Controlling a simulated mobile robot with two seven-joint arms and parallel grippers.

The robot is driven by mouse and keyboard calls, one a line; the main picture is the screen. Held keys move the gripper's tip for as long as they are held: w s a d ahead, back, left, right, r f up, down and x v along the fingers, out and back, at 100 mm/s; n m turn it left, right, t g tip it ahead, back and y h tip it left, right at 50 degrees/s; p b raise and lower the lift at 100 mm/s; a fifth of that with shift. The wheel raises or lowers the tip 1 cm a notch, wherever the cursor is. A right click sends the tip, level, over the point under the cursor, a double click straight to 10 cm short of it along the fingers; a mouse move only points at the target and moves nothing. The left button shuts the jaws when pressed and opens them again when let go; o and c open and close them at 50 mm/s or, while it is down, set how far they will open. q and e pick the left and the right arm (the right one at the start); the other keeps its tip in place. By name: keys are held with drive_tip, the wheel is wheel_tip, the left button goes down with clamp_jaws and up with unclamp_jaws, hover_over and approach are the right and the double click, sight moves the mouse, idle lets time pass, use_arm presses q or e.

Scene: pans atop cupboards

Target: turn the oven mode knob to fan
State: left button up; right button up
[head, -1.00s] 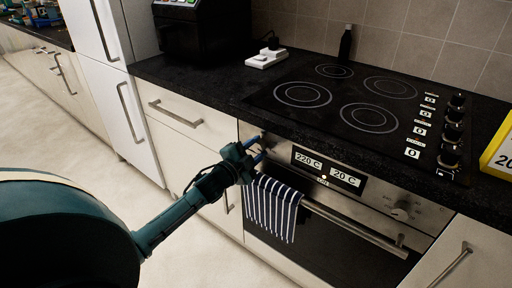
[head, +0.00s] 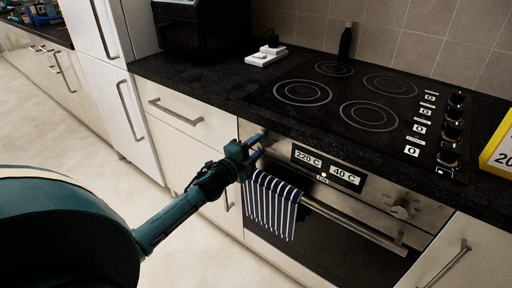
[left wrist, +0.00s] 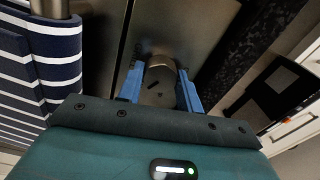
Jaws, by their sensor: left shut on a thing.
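The oven (head: 375,192) has a steel front panel with a dark display (head: 327,167) reading 220 C and 40 C. My left gripper (head: 257,147) is at the left end of this panel. In the left wrist view, its two blue fingers are shut on the sides of a round metal knob (left wrist: 160,85) with small dark marks on its face. In the head view the gripper mostly hides this knob. A second knob (head: 402,209) stands free at the right of the panel. My right gripper is not in view.
A striped towel (head: 271,205) hangs on the oven handle (head: 352,225), just below my gripper; it also shows at the left of the wrist view. The black counter (head: 210,85) with the hob (head: 350,100) lies above. A yellow-edged sign (head: 500,150) stands at the right.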

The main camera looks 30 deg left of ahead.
use_arm(q)
drive_tip(key=o, duration=0.9)
drive_tip(key=shift+o, duration=0.4)
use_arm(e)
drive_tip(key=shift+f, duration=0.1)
use_arm(q)
drive_tip(key=s+a, duration=0.1)
drive_tip(key=s, duration=1.2)
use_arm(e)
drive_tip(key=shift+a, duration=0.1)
use_arm(q)
drive_tip(key=shift+s+r+p, duration=0.1)
drive_tip(key=shift+r+p, duration=0.05)
drive_tip(key=shift+p, duration=0.2)
